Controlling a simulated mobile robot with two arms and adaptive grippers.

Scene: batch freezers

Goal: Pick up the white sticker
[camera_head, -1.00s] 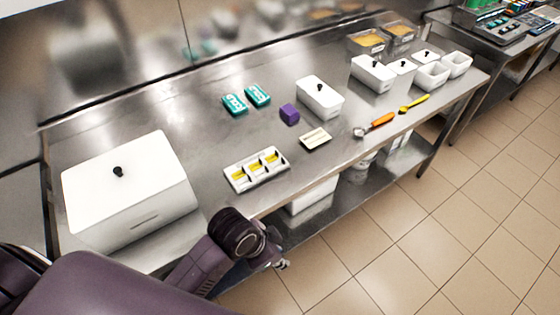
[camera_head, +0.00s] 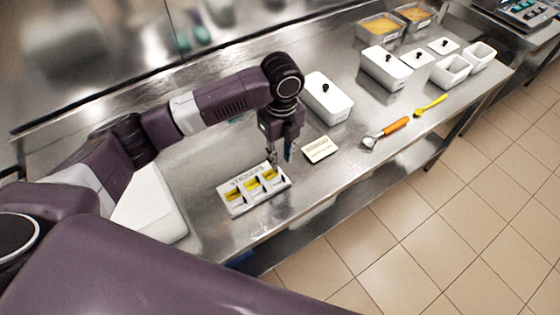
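A small white tray (camera_head: 238,208) with three compartments holding yellow pieces sits near the table's front edge. A flat cream-white card with printed lines (camera_head: 319,149) lies to its right. I cannot tell whether the white sticker is this card or something in the tray. My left gripper (camera_head: 275,167) points down over the tray's right compartment, close above or at the yellow piece there. Its fingers are small and partly overlap, so I cannot tell if they are open or touching anything. My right gripper is not in view.
A white lidded box (camera_head: 327,98) stands behind the card. An orange-handled scoop (camera_head: 386,133) and a yellow spoon (camera_head: 431,105) lie to the right. White containers (camera_head: 384,67) stand farther back. A large white box (camera_head: 150,212) at left is partly hidden by my arm.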

